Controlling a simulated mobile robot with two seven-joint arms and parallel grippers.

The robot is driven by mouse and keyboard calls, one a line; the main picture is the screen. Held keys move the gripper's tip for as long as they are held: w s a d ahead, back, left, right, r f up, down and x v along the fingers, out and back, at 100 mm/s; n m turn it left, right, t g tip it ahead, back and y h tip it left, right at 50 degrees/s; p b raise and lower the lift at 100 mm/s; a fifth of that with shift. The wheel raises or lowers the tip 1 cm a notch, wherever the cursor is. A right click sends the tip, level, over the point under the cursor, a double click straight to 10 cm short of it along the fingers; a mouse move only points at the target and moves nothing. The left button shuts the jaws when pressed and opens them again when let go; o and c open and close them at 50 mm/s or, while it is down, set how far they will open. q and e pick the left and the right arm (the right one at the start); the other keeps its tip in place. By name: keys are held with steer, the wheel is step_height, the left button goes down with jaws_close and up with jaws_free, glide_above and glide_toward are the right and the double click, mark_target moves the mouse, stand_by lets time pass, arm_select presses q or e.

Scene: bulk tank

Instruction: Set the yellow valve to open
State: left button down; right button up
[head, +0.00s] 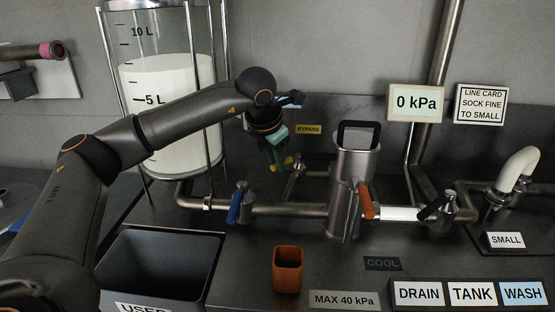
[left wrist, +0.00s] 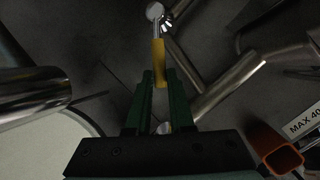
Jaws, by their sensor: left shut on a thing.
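The yellow valve handle (left wrist: 159,62) lies between the green fingers of my left gripper (left wrist: 160,80) in the left wrist view, its near end held by the fingertips. Its far end joins a metal valve stem (left wrist: 155,12). The handle runs at a slant to the bypass pipe (left wrist: 186,60) rather than clearly along or across it. In the head view my left gripper (head: 280,165) points down in front of the "BYPASS" label (head: 308,129), and only a bit of yellow shows by its fingertips. My right gripper is in neither view.
A blue-handled valve (head: 237,204), an orange-handled valve (head: 367,203) and a black-handled valve (head: 437,206) sit along the front pipework. The steel filter housing (head: 352,190) stands to the right. An orange cup (head: 287,270) and a dark bin (head: 160,262) are in front. The gauge (head: 416,103) reads 0 kPa.

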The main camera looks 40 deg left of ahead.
arm_select(q)
steer(key=c, duration=0.8)
jaws_free()
steer(key=shift+r, duration=0.15)
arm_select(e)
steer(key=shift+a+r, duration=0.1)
arm_select(q)
steer(key=shift+s+r, duration=0.15)
steer(key=shift+r, duration=0.2)
steer(key=shift+s+d, duration=0.25)
steer(key=shift+s, duration=0.7)
steer(key=s+d, duration=0.1)
steer(key=s, duration=0.2)
steer(key=s+d, duration=0.1)
steer(key=s, duration=0.6)
steer(key=shift+d+r, duration=0.1)
steer(key=shift+d, duration=0.3)
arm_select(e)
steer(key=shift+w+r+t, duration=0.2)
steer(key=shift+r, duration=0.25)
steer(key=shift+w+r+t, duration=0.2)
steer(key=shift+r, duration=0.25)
